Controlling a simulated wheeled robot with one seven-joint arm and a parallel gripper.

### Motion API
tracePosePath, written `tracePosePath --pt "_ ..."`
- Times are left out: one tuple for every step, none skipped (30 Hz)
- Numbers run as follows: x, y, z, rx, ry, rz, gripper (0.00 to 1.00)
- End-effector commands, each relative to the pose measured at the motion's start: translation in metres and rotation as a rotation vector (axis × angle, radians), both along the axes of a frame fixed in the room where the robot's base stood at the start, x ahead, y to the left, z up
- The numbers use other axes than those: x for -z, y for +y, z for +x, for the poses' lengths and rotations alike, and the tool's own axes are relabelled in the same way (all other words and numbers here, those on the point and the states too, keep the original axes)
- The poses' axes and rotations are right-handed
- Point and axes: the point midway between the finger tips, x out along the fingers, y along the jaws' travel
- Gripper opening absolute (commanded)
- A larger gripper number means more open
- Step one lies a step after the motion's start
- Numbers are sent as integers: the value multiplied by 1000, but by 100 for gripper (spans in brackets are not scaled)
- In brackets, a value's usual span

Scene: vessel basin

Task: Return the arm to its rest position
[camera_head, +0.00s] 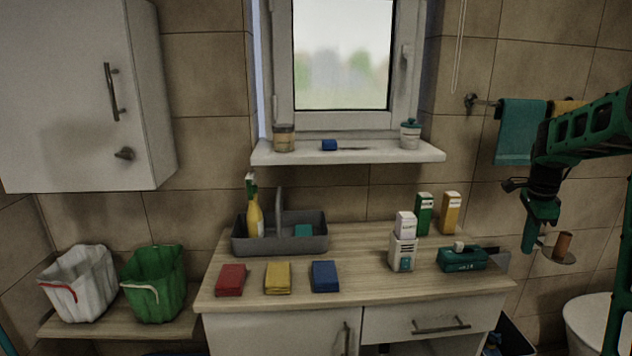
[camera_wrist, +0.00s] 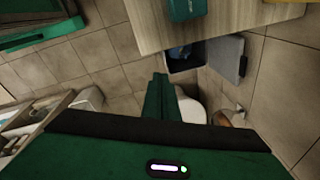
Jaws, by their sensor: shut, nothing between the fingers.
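My green arm (camera_head: 588,132) reaches in from the right edge in the head view. My gripper (camera_head: 532,238) hangs downward at its end, to the right of the wooden counter (camera_head: 365,262), in front of the tiled wall. In the wrist view my gripper (camera_wrist: 160,78) shows as two green fingers closed together with nothing between them. It is apart from the counter, which lies above it in that view.
Red (camera_head: 230,280), yellow (camera_head: 278,277) and blue (camera_head: 325,276) cloths lie on the counter. A grey caddy (camera_head: 310,243) stands behind them. A teal box (camera_head: 462,259) is near the counter's right end. A toilet (camera_head: 590,318) stands at lower right, beside a dark bin (camera_head: 515,338).

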Motion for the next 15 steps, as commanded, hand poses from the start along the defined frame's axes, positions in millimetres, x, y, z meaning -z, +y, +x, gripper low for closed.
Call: tracePosePath --pt "-10 12 -17 -64 16 -13 0" --pt "-14 17 -27 -105 28 -19 0" --pt "-20 25 -41 -160 42 -26 0" --pt "-23 31 -52 -200 53 -31 0" --pt "-27 36 -63 -240 63 -36 0" --pt "-31 43 -77 -294 77 -39 0" --pt "-34 49 -88 -333 86 -42 0" --pt "-37 54 -100 -373 95 -44 0" --pt "-39 62 -115 -425 107 -45 0" --pt "-41 67 -126 -465 116 -46 0" --pt "-42 73 -138 -505 124 -46 0" --pt "-44 80 -153 -556 134 -44 0" --pt "-45 85 -165 -597 141 -42 0" --pt "-45 90 -177 -636 147 -41 0" --pt "-45 98 -192 -690 154 -38 0"
